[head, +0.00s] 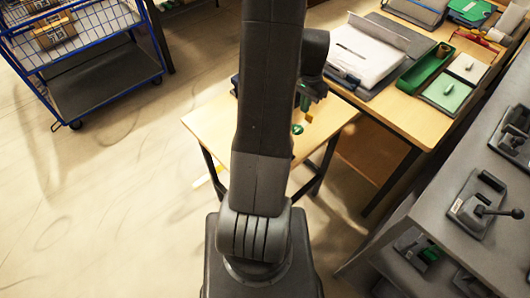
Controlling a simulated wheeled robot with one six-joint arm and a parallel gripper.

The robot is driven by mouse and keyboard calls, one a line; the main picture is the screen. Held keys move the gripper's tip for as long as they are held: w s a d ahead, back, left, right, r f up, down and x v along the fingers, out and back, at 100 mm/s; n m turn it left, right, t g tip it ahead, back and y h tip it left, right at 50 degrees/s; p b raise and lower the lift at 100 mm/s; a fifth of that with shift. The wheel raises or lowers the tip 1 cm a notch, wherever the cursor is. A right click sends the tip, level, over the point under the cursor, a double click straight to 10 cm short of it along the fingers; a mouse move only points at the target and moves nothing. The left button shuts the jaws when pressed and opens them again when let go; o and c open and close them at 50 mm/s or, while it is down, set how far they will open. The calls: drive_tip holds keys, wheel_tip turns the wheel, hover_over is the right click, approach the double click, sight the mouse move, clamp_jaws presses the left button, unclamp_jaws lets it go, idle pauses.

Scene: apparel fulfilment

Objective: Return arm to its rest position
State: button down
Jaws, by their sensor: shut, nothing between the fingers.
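My arm rises through the middle of the head view and hides much of what lies behind it. Its wrist end shows to the right of the upper link, with my gripper (313,90) pointing down over the small wooden table (335,113). My gripper is shut with nothing held; its fingertips are small and hard to make out. Small green and orange items (304,104) show just below it, partly hidden by the arm; I cannot tell whether they touch it.
A blue-framed cart (110,75) with boxes stands at the upper left. A wooden desk (405,115) at the upper right holds a white package (365,55), a green tray (427,76) and folders. A grey bench (440,200) with lever devices is at the right. The left floor is clear.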

sight(300, 127)
idle(0.3)
wheel_tip(300, 127, down, 7)
drive_tip(key=b, duration=0.4)
drive_tip(key=shift+a+b, duration=0.1)
drive_tip(key=shift+b, duration=0.25)
drive_tip(key=shift+s+a, duration=0.3)
drive_tip(key=shift+s, duration=0.05)
drive_tip(key=shift+w, duration=0.1)
